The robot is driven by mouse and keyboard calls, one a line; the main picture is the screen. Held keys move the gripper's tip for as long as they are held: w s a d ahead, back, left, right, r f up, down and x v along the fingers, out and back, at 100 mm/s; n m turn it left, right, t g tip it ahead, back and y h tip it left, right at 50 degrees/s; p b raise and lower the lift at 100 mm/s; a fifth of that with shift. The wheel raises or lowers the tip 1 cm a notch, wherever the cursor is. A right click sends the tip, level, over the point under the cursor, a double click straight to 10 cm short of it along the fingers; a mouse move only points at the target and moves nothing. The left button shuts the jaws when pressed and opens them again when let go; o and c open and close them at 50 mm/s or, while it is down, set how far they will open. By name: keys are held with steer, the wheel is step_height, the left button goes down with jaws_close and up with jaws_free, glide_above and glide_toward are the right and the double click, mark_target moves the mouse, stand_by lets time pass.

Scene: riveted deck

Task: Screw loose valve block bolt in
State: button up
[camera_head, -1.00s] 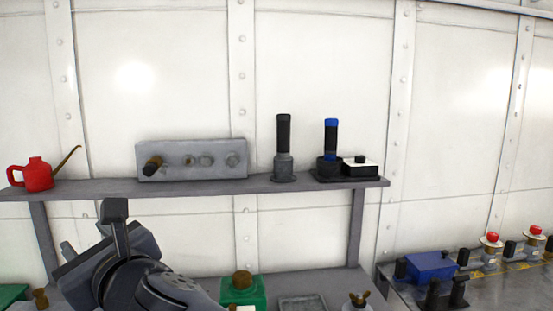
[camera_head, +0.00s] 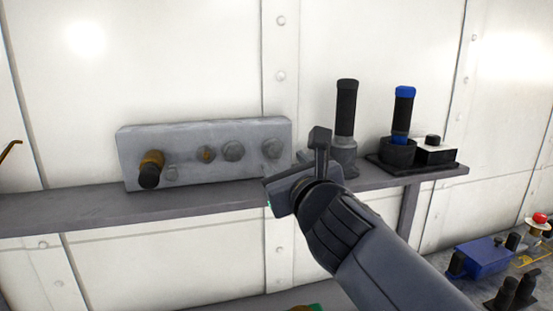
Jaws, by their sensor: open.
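The grey valve block (camera_head: 190,140) stands on the wall shelf, left of centre. A brass fitting with a black end (camera_head: 151,170) sticks out at its left. A rusty-brown bolt head (camera_head: 206,154) sits near the middle of its face, with grey bolt heads (camera_head: 233,151) and (camera_head: 272,149) to its right. A small round feature (camera_head: 171,173) lies beside the brass fitting. I cannot tell which bolt is loose. My gripper (camera_head: 305,166) is open, in front of the block's right end and overlapping its lower corner in the picture. My arm hides part of the shelf.
A blue device (camera_head: 484,255) sits on the lower bench. The wall above the block is clear.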

mark_target(276, 152)
steer(key=b+x, duration=0.1)
steer(key=x, duration=0.5)
steer(key=shift+w, duration=0.35)
steer(key=shift+c, duration=0.3)
steer(key=c, duration=0.9)
